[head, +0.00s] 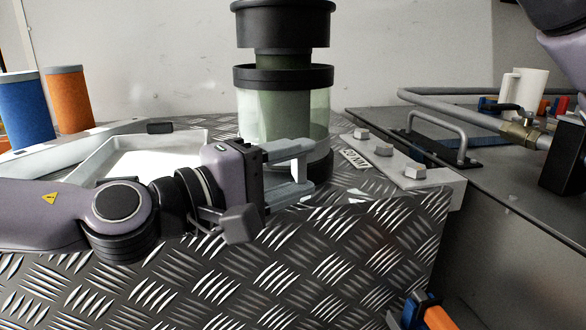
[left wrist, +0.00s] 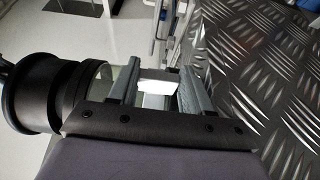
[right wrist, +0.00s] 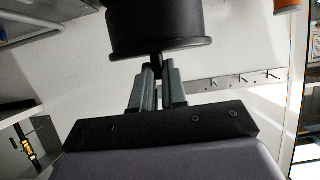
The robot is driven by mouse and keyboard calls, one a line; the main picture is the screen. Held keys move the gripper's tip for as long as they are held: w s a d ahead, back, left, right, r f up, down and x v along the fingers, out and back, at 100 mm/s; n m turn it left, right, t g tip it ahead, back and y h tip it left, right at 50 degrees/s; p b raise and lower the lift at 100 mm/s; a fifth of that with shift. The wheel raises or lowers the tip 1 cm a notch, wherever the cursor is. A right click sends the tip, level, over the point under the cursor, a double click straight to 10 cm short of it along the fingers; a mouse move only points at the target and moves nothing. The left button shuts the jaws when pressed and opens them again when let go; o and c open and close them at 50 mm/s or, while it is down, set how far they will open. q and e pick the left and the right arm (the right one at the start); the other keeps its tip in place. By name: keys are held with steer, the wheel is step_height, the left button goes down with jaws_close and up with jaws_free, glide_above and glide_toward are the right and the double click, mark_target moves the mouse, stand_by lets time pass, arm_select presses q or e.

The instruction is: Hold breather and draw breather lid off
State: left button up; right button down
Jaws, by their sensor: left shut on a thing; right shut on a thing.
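The breather (head: 283,115) stands upright on the tread-plate box, a clear cylinder with a black rim and a greenish inside. The black breather lid (head: 283,28) is above the rim, with a greenish section showing between them. In the right wrist view my right gripper (right wrist: 158,72) is shut on a small black knob at the end of the lid (right wrist: 155,28). The right gripper's fingers are outside the head view.
A white tray (head: 105,150) lies left of the breather. Blue (head: 22,110) and orange (head: 70,100) cylinders stand behind it. A bolted bracket (head: 405,172) is at the box's right edge. Further right are a pipe with a brass fitting (head: 520,132) and a white mug (head: 524,90).

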steer(key=shift+r, duration=0.15)
steer(key=shift+r, duration=1.65)
arm_select(q)
steer(key=o, duration=1.4)
steer(key=v, duration=1.2)
steer(key=shift+s, duration=0.15)
arm_select(e)
steer(key=shift+s, duration=0.1)
